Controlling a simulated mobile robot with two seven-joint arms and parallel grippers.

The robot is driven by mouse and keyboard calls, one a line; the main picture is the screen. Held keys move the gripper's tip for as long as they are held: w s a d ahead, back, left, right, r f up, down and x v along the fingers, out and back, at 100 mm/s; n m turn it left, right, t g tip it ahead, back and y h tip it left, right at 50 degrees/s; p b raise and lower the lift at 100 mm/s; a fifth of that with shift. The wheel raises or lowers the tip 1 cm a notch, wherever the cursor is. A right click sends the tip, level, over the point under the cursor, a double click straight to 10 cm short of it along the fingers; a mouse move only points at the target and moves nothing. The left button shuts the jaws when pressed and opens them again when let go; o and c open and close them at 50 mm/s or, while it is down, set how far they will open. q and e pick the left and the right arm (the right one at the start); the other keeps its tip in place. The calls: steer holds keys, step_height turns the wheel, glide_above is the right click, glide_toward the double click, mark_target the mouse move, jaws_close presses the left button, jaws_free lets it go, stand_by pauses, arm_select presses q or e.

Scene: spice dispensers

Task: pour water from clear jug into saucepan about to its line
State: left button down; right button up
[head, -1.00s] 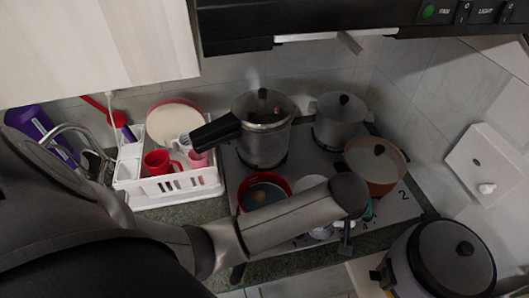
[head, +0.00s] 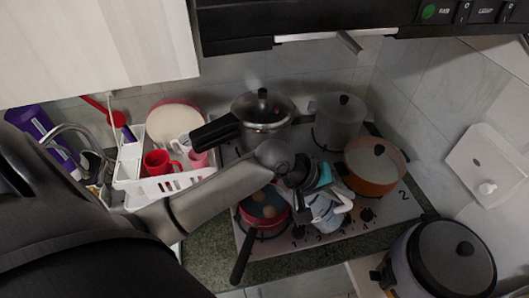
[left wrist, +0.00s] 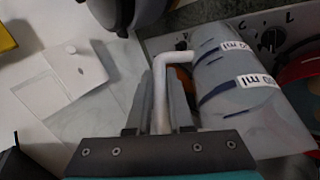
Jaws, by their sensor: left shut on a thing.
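The clear jug (head: 325,213) with a pale handle is in front of the stove burners in the head view. My left gripper (head: 318,178) is shut on its handle. The left wrist view shows the jug (left wrist: 240,95) with dark lines and "ml" labels, its handle (left wrist: 162,95) between the fingers. The jug looks tilted; its water level cannot be made out. The red saucepan (head: 250,217), with a dark handle, is just left of the jug, partly hidden by my arm. Its red edge (left wrist: 298,68) shows at the right of the left wrist view. No pouring stream is discernible.
A pressure cooker (head: 263,112), a lidded grey pot (head: 339,120) and a lidded orange-brown pot (head: 374,165) stand behind on the stove. A white dish rack (head: 170,185) is at left. A rice cooker (head: 445,255) is at front right.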

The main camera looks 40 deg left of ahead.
arm_select(q)
steer(key=shift+a+r, duration=0.1)
steer(key=shift+r, duration=0.15)
arm_select(e)
steer(key=shift+f, duration=0.4)
arm_select(q)
steer(key=shift+a+r+t+h+b, duration=0.3)
steer(key=shift+r+h+b, duration=0.45)
steer(key=shift+b, duration=0.65)
arm_select(e)
steer(key=shift+f, duration=1.3)
arm_select(q)
steer(key=shift+s+a+r+n+t+h+b, duration=0.2)
steer(key=shift+a+r+h+b, duration=0.35)
steer(key=shift+b, duration=0.6)
steer(key=shift+a+r+n+t+h+b, duration=0.1)
steer(key=shift+a+r+n+h+b, duration=0.15)
steer(key=shift+r+b, duration=0.7)
arm_select(e)
steer(key=shift+f, duration=2.2)
arm_select(q)
steer(key=shift+f, duration=0.2)
